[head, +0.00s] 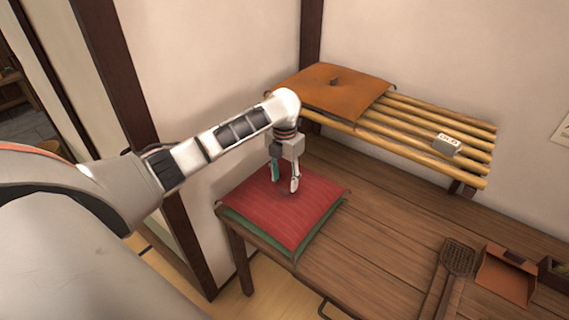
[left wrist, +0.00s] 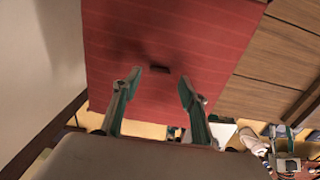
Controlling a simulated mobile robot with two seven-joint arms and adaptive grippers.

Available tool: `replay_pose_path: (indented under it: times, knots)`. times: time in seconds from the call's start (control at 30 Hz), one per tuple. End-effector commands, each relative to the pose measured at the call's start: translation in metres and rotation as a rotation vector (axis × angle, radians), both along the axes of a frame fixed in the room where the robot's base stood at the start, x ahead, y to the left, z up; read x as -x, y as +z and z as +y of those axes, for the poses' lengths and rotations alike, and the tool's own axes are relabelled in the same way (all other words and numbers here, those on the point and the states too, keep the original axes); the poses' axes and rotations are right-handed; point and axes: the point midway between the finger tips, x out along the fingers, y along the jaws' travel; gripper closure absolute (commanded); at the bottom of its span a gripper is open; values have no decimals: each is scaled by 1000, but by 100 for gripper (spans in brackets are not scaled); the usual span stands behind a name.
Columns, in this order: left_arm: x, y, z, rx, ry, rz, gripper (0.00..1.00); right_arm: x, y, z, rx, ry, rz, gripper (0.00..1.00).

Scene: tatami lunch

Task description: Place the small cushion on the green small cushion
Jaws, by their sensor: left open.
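A red striped cushion (head: 300,203) lies flat on top of a green cushion (head: 244,233), at the left end of the wooden table. The green cushion shows only as a rim under the red one. My left gripper (head: 284,188) points down over the middle of the red cushion with its fingers apart. In the left wrist view the red cushion (left wrist: 170,40) fills the top, with a small dark tuft between the open left fingers (left wrist: 159,78). The fingers hold nothing. What seems to be my right gripper (left wrist: 282,135) shows small at the lower right there.
An orange cushion (head: 330,94) lies on the left of a bamboo-slat shelf (head: 415,117) behind the table. A small grey box (head: 446,145) sits on the shelf's right. A slatted tool (head: 457,258) and a brown dustpan (head: 506,277) lie at the right. The table's middle (head: 380,230) is clear.

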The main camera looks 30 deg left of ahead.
Motion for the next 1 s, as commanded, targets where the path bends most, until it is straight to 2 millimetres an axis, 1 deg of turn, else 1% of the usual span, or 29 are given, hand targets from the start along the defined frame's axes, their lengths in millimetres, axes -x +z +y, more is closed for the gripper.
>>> replay_pose_path:
  times: [0.03,0.2,0.3,0.4,0.6,1.0]
  knots:
    - [-1,14,1,-2,-1,-6,57,0,0,-1,2,3,0,60]
    - [-1,48,1,-3,0,-5,57,0,0,-2,7,6,0,60]
    - [-1,65,1,-3,0,-5,57,0,0,-3,7,5,0,60]
    - [-1,76,1,-2,0,-3,57,0,0,-3,7,5,0,60]
    - [0,86,0,-1,1,-1,57,0,1,-3,5,0,0,60]
    - [0,86,0,0,1,-1,57,0,1,-1,-2,-6,0,60]
